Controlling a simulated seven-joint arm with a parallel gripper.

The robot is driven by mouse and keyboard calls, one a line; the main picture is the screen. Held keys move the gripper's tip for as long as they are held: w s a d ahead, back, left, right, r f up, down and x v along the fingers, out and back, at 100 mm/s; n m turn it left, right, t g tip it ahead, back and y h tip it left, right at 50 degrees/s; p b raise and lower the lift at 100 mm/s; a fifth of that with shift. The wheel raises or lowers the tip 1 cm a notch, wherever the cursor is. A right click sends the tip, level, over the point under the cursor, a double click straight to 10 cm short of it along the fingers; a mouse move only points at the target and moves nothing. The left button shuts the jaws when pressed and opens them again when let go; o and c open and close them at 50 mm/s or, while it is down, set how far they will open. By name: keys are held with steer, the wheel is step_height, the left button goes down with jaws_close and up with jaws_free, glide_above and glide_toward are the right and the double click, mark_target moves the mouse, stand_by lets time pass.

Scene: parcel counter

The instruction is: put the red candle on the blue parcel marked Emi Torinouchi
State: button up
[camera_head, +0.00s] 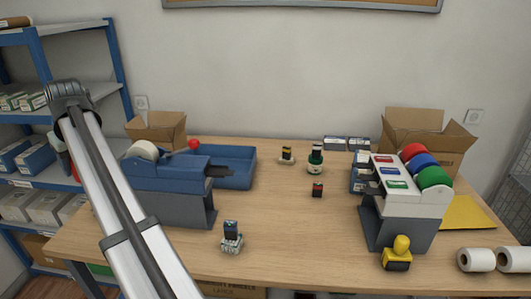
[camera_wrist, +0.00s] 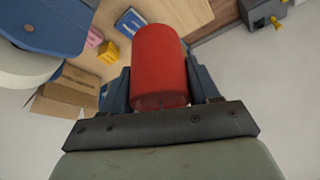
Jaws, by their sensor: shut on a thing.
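In the wrist view my gripper (camera_wrist: 160,82) is shut on the red candle (camera_wrist: 160,60), a plain red cylinder held between the two dark fingers. A flat blue thing with a pale patch (camera_wrist: 131,22) lies on the wooden surface beyond it; I cannot read any marking on it. In the head view my arm crosses the left side, and a small red patch below its bent joint may be the candle. No name is readable on any parcel there, so I cannot tell which is Emi Torinouchi's.
The wooden table (camera_head: 285,225) holds a blue tape dispenser (camera_head: 165,175), a blue tray (camera_head: 238,170), a grey dispenser with coloured rolls (camera_head: 405,205), several stamps, a yellow stamp (camera_head: 397,255) and open cartons (camera_head: 425,132). The front middle is mostly clear. Blue shelves (camera_head: 118,55) stand left.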

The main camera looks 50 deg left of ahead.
step_height(320, 180, up, 8)
steer(key=shift+f, duration=0.1)
steer(key=w+m+t, duration=0.1)
steer(key=w+m, duration=0.1)
steer(key=w, duration=2.3)
steer(key=m+t, duration=0.2)
steer(key=m, duration=0.5)
glide_above(361, 157)
steer(key=s+d, duration=0.1)
steer(key=d, duration=0.1)
steer(key=shift+f, duration=10.65)
steer(key=shift+f, duration=0.1)
